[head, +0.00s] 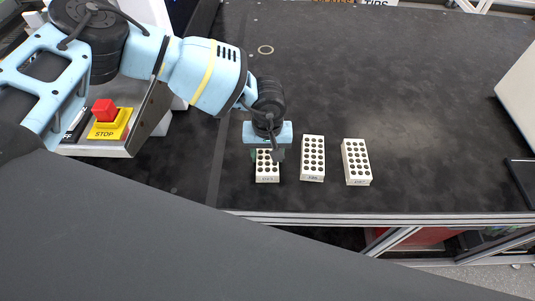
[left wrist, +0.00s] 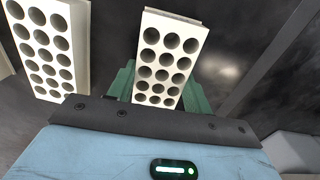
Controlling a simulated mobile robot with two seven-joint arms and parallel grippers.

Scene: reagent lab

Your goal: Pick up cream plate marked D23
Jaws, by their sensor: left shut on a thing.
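A cream plate (head: 267,172) with rows of dark round holes is the leftmost of three on the black bench. The label on its front edge is too small to read surely. My left gripper (head: 267,155) is over its far end, pointing down and shut on it. In the left wrist view the plate (left wrist: 168,62) sits between the green fingers, one on each side. I cannot tell whether it is clear of the bench. My right gripper is in neither view.
Two similar cream plates, a middle one (head: 313,158) and a right one (head: 356,162), stand close by on the right. A red stop button (head: 104,110) on a yellow base is at left. The bench (head: 400,80) behind the plates is clear. Its front edge (head: 400,217) is near.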

